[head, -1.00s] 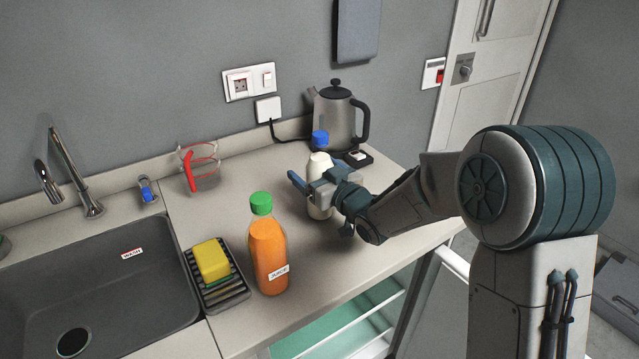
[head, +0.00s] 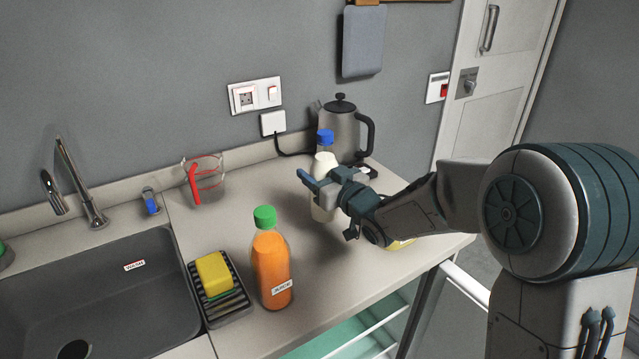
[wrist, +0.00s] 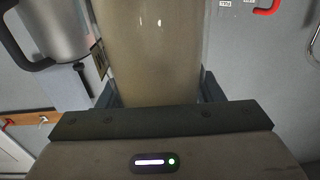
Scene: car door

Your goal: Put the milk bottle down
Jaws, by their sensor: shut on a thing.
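The milk bottle (head: 324,163) is cream-white with a blue cap and stands upright over the right part of the counter, in front of the kettle. My gripper (head: 322,183) is shut on the bottle's middle. In the wrist view the bottle (wrist: 150,55) fills the space between the two fingers. The bottle's lower end is at or just above the countertop; I cannot tell whether it touches. The gripper hides part of its right side.
A kettle (head: 342,135) stands close behind the bottle. An orange juice bottle (head: 270,268), a sponge rack (head: 232,303) and a measuring cup (head: 208,180) are to the left, with the sink (head: 100,290) beyond. A yellow thing (head: 400,243) shows under my arm. The counter (head: 240,220) between is clear.

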